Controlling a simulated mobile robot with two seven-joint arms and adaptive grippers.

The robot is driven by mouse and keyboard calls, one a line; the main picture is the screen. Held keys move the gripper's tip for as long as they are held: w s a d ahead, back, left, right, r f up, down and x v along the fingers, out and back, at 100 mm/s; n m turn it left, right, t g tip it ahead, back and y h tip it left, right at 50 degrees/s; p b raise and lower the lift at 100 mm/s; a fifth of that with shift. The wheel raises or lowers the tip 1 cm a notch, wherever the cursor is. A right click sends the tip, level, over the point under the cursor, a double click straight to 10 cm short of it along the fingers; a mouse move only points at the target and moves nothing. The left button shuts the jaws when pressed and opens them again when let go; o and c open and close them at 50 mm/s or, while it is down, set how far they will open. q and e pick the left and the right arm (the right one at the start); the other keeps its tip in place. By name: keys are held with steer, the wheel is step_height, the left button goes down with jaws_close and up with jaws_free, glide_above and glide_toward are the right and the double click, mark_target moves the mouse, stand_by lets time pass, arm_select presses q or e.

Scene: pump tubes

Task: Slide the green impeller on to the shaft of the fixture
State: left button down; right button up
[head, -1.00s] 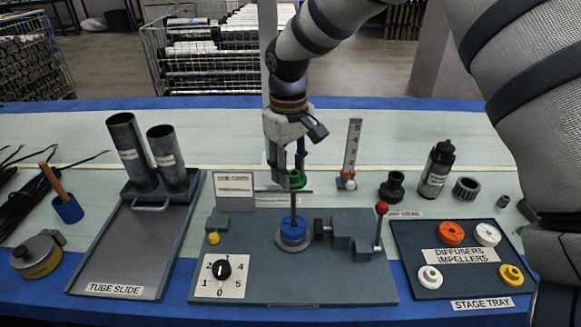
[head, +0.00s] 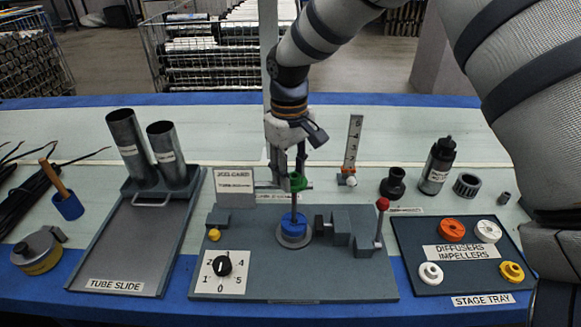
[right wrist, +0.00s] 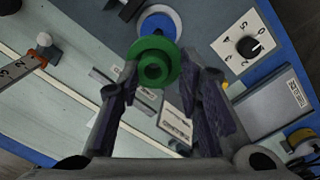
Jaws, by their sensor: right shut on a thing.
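My right gripper (head: 290,176) points down over the fixture (head: 340,285) and is shut on the green impeller (head: 297,182). In the right wrist view the impeller (right wrist: 153,62) sits at the fingertips (right wrist: 158,75), its round hub facing the camera. The dark shaft (head: 293,203) stands up from the fixture, through a blue round part (head: 294,222) at its base. The impeller is at or just above the shaft's top; I cannot tell whether the shaft has entered its bore. The blue part (right wrist: 160,18) also shows behind the impeller in the right wrist view. My left gripper is out of view.
On the fixture, a grey clamp block with a red-knobbed lever (head: 382,205) stands right of the shaft, and a dial (head: 222,266) lies front left. A card (head: 235,186) stands behind. The stage tray (head: 462,278) holds orange, white and yellow parts. The tube slide (head: 135,245) is left.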

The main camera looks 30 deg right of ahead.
steer(key=shift+f, duration=0.45)
steer(key=o, duration=1)
step_height(320, 180, up, 12)
steer(key=shift+a+r, duration=0.1)
steer(key=shift+a, duration=0.05)
